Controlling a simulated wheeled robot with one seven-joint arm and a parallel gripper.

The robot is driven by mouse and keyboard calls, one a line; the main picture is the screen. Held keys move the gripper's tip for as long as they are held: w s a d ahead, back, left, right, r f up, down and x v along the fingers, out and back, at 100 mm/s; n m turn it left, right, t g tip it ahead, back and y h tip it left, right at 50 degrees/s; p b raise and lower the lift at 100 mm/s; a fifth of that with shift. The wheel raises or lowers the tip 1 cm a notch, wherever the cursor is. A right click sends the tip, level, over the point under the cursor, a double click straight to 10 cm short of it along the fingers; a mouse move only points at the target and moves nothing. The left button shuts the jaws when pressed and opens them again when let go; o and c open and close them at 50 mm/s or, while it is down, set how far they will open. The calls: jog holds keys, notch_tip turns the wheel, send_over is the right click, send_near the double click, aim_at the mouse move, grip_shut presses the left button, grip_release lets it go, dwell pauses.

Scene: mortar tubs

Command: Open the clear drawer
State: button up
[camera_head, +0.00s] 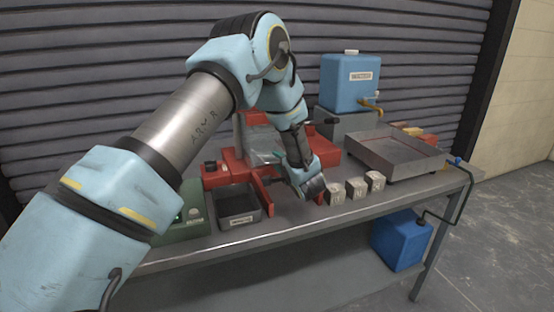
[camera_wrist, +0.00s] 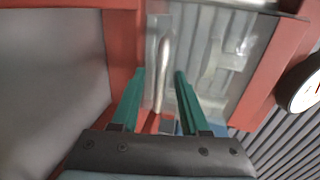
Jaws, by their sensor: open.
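A clear panel (camera_wrist: 200,45) sits in the red frame (camera_wrist: 265,75) of a machine in the wrist view. It is the only clear front I see, and it looks closed. A pale metal bar handle (camera_wrist: 164,55) runs along it. My gripper (camera_wrist: 160,73) is open, with its two green fingers pointing at the panel. The handle appears between the fingers; I cannot tell whether they reach past it. In the head view the red machine (camera_head: 219,178) stands mid-bench, its clear front mostly hidden by my arm. My gripper is low in front of it there (camera_head: 312,188).
A dark open tub (camera_head: 238,203) stands left of my gripper. Several small grey blocks (camera_head: 356,187) stand close to its right. A metal tray (camera_head: 398,160) and a blue tank (camera_head: 349,83) are farther right. A round gauge (camera_wrist: 300,85) is at the wrist view's right edge.

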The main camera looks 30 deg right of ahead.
jog(key=shift+w, duration=0.2)
grip_shut()
dwell(0.3)
jog(key=shift+s, duration=0.1)
dwell(1.0)
